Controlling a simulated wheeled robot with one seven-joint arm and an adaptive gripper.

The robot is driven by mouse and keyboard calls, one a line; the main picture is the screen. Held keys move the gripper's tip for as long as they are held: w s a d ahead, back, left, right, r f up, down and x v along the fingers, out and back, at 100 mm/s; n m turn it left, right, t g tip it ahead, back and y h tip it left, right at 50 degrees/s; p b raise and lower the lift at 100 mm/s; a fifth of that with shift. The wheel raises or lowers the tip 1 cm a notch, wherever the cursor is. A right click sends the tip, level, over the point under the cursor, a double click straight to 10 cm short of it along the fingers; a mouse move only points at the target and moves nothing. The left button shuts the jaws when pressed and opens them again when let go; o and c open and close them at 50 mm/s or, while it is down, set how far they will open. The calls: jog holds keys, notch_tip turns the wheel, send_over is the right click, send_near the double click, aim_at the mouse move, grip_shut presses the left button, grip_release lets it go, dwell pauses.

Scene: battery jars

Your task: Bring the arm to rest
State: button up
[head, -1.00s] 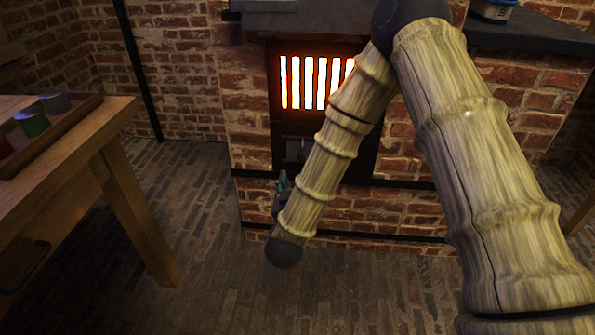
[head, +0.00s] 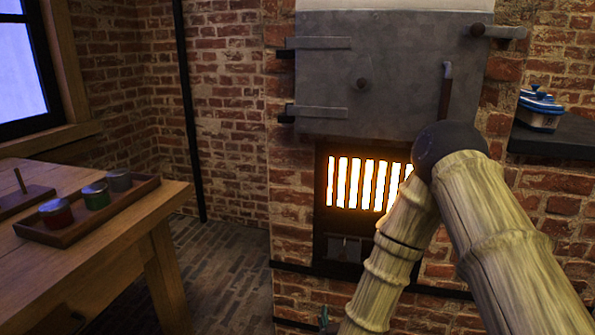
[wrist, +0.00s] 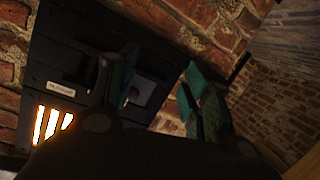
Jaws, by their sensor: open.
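My gripper (wrist: 158,82) is open, with its two teal-padded fingers apart and nothing between them in the wrist view. It hangs before the brick stove front. In the head view only a small teal bit of it shows at the bottom edge, beside my forearm; the rest is hidden or out of frame. My arm is bent, with its elbow high before the stove and the forearm slanting down to the left. A red jar (head: 56,213), a green jar (head: 96,196) and a grey jar (head: 119,180) stand in a row in a wooden tray (head: 112,215).
The wooden table (head: 50,266) stands at left, clear of my arm. The brick stove has a grey metal door (head: 400,75) and a glowing grate (head: 360,184). A blue-and-white container (head: 539,110) sits on a dark ledge (head: 560,138) at right. Floor between table and stove is free.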

jog(key=s+d+f+g+y, duration=0.15)
jog(key=s+f+g, duration=0.25)
jog(key=s+f, duration=0.45)
jog(key=s+d+f+g+y, duration=0.1)
jog(key=s+d+f+g, duration=0.25)
jog(key=s+f, duration=0.55)
jog(key=s+d+f+g, duration=0.2)
jog(key=s+g, duration=0.1)
jog(key=s, duration=0.4)
jog(key=s+d+f+m+g, duration=0.1)
jog(key=s+d+f+g, duration=0.15)
jog(key=s, duration=0.45)
jog(key=s+d+f+g, duration=0.2)
jog(key=s, duration=0.5)
notch_tip(320, 180, up, 38)
jog(key=w+p, duration=0.1)
jog(key=p, duration=3.7)
jog(key=shift+a+f, duration=0.15)
jog(key=shift+f, duration=0.1)
